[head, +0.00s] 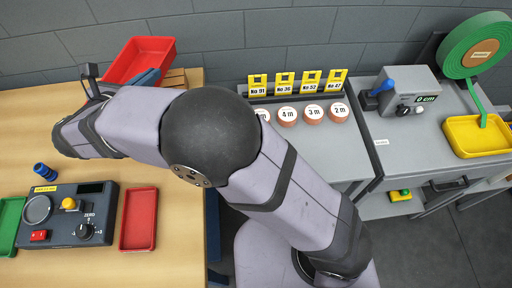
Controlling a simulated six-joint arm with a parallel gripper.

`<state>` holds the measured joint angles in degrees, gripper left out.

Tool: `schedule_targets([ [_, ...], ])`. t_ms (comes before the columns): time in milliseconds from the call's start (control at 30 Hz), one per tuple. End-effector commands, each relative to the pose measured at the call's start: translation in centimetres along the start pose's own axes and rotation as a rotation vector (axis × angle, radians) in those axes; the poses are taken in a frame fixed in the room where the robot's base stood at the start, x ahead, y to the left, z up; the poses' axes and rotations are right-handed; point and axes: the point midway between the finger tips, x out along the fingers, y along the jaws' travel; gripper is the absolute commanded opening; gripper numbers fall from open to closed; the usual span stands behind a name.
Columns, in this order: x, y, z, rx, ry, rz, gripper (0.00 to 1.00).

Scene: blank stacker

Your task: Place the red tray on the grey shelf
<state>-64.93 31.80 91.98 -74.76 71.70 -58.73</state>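A shallow red tray (138,220) lies flat on the wooden table, right of the dark control box. A deeper red bin (140,60) stands at the back of the same table, partly hidden by my arm; which of the two is the task's tray I cannot tell. A grey work surface with a lower shelf (340,160) stands right of the wooden table, partly behind my arm. My gripper (92,82) seems to be the dark part at the arm's far end, over the table's back left; its fingers are not clear. It is apart from the shallow tray.
The dark control box (68,215), a green tray (10,225) and a blue knob-like piece (44,170) are on the wooden table. Yellow number tags (297,83) and round labelled discs (312,114) line the grey surface. A yellow tray (478,136) and green reel (475,50) stand right.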

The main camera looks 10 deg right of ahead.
Motion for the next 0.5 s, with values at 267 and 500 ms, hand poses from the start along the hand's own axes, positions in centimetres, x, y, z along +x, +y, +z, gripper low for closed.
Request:
schedule_targets([
  [267, 2.8, -13.7, 1.0, 0.157, -0.014, -0.335, 0.00],
  [500, 2.1, -25.4, 1.2, 0.293, -0.031, -0.622, 0.00],
])
